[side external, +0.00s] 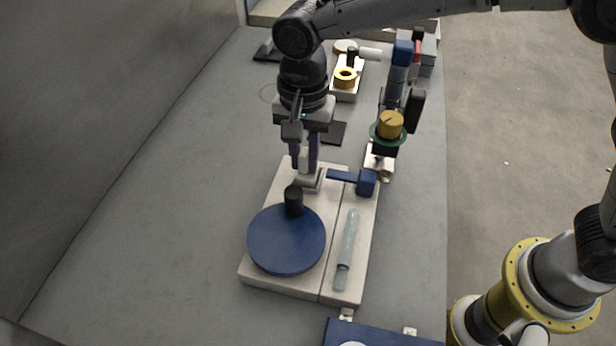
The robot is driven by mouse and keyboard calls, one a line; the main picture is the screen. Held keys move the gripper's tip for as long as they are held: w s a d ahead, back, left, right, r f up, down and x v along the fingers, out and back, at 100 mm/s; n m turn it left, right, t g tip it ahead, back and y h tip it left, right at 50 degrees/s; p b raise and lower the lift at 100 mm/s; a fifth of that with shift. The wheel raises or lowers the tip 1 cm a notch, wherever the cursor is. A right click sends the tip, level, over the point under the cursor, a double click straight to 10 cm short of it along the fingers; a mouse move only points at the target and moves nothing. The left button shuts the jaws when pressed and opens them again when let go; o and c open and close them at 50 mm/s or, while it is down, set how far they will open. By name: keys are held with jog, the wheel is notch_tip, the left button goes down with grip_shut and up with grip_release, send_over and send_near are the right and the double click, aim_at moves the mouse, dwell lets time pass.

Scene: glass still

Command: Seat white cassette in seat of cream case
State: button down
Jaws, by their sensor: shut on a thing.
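The cream case (258,291) lies on the grey bench, a flat slab with a long narrow strip along its right side. My gripper (303,165) points down over the case's far end. Its jaws are shut on the white cassette (304,158), a small pale piece showing between the fingers. A small light grey, box-like feature (309,181), perhaps the seat, is directly below the fingers. I cannot tell whether the cassette is touching it or partly inside it, because the fingers hide part of the view.
A blue disc (286,239) with a black knob (293,201) is on the case, near my gripper. A blue lever (366,182) and a pale glassy rod (346,240) are at right. A brass-knobbed device (390,124) stands behind. The bench left of the case is clear.

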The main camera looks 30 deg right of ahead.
aim_at(304, 152)
jog(key=shift+f, duration=0.3)
jog(key=c, duration=0.7)
grip_release()
jog(key=shift+r, duration=0.15)
notch_tip(304, 152, up, 14)
jog(key=shift+f, duration=0.2)
